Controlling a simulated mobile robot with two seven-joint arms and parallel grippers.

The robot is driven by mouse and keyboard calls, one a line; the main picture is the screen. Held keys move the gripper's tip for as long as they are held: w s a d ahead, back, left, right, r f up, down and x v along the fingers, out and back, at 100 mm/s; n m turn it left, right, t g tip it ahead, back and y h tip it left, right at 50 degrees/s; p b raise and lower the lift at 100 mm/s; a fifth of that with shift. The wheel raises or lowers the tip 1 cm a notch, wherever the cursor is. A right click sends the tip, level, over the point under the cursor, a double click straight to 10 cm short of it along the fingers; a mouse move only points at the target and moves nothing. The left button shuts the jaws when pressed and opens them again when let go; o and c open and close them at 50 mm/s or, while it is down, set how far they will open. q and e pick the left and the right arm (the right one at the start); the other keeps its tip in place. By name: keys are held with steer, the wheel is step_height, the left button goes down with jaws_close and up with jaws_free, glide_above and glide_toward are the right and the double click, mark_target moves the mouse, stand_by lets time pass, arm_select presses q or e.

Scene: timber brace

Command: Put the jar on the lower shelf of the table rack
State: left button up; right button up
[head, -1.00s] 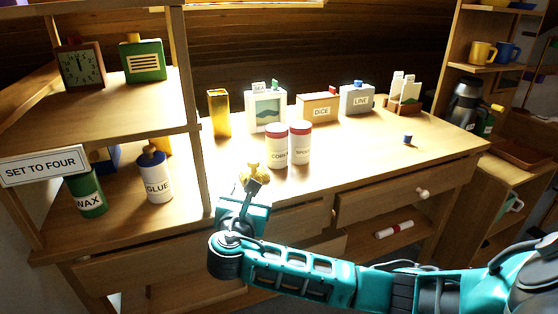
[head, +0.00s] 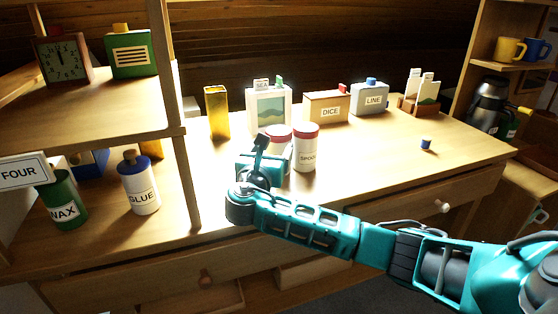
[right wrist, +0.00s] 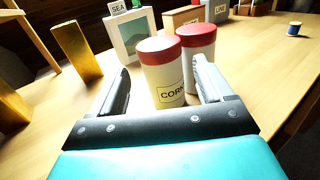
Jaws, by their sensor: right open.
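Two white jars with red lids stand side by side on the table. The nearer-left jar (head: 281,133), its label starting "COR", is partly hidden behind my right gripper (head: 262,145) in the head view. In the right wrist view this jar (right wrist: 163,78) stands upright between and just beyond my open fingers (right wrist: 162,66), not gripped. The other jar (head: 305,150), labelled "SPOO…", stands close to its right. The table rack stands at the left; its lower shelf (head: 105,225) holds a green WAX jar (head: 65,202) and a white GLUE jar (head: 138,185). My left gripper is out of view.
A gold block (head: 217,112), a SEA picture box (head: 268,105), a DICE box (head: 327,107) and a LINE box (head: 370,98) line the back. The rack's front post (head: 186,180) stands between the jars and its shelf. The table's right side is mostly clear around a small blue spool (head: 425,143).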

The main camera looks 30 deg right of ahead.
mark_target(276, 139)
steer(key=b+x, duration=0.2)
steer(key=x, duration=0.5)
steer(key=shift+a, duration=0.1)
steer(key=c, duration=1.2)
